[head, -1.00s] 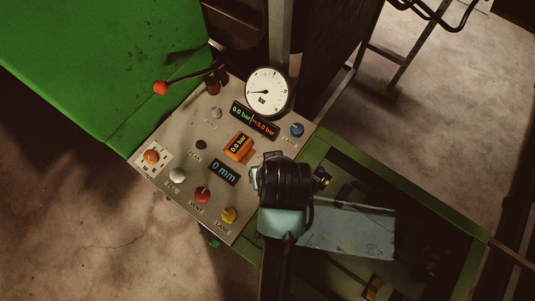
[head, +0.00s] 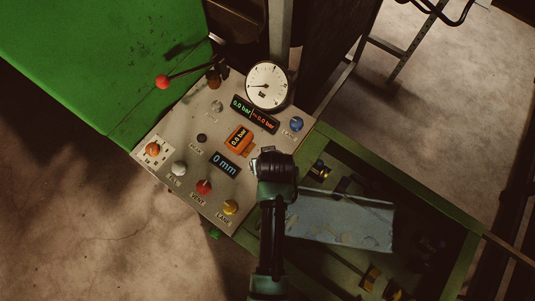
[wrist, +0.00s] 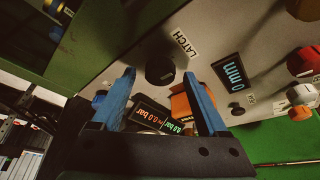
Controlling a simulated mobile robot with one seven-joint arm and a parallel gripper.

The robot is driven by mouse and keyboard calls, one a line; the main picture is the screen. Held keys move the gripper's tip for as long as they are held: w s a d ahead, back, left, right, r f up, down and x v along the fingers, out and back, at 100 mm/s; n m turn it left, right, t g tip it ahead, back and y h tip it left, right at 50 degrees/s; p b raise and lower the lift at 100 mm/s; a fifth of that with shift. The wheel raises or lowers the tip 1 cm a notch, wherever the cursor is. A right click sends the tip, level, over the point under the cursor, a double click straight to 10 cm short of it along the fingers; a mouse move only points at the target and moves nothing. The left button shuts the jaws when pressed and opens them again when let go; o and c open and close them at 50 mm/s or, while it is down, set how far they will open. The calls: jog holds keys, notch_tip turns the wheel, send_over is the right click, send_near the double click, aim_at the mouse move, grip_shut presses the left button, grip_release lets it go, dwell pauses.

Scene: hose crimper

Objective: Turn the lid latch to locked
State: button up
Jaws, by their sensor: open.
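The latch is a round black knob (wrist: 160,71) beside the LATCH label (wrist: 184,44) on the grey panel in the wrist view. My gripper (wrist: 159,76) is open, its two blue fingers apart. The knob shows between the fingertips, with a gap on each side. I cannot tell how deep the fingers reach around it or whether they touch it. No pointer mark on the knob is clear to me. In the head view my wrist (head: 274,168) is over the panel's lower right edge and hides the latch and the fingers.
An open green-framed bay (head: 390,160) lies to the right.

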jog(key=shift+f, duration=0.2)
grip_shut()
dwell(0.4)
